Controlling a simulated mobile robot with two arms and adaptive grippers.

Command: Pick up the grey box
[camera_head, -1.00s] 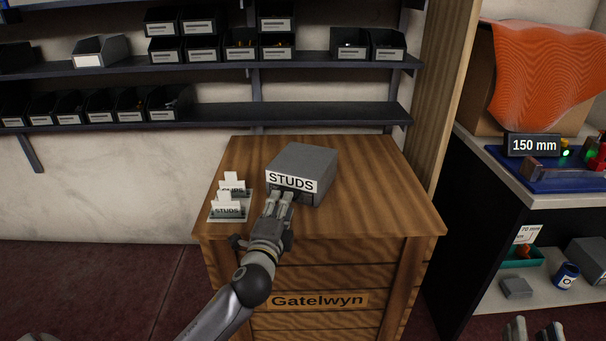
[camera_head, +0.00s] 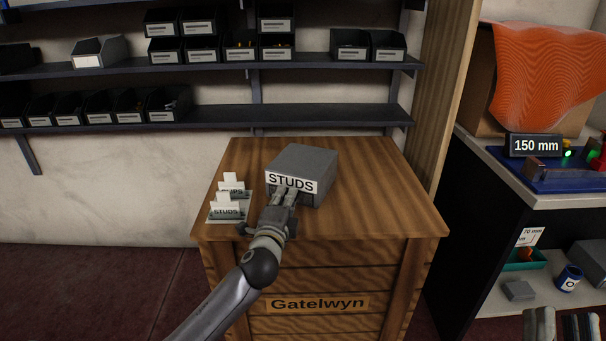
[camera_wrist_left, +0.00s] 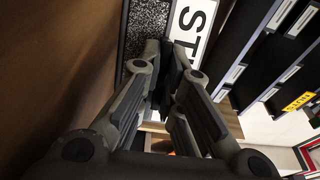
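The grey box (camera_head: 305,160) with a white STUDS label rests on the wooden cabinet top (camera_head: 365,200). My left gripper (camera_head: 287,190) is at the box's front face, its fingertips over the lower part of the label. The left wrist view shows the fingers converging at the tips (camera_wrist_left: 167,60), with something dark between them. The box's speckled side (camera_wrist_left: 148,35) and label (camera_wrist_left: 195,30) lie just beyond. I cannot tell whether the fingers are closed on part of the box. My right gripper (camera_head: 558,325) is partly in view at the bottom right, fingers apart.
Small STUDS cards on stands (camera_head: 227,207) are left of the box. Shelves with dark bins (camera_head: 240,50) hang on the wall behind. A wooden post (camera_head: 440,90) and a side shelf unit (camera_head: 530,200) stand at the right. The cabinet's right side is clear.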

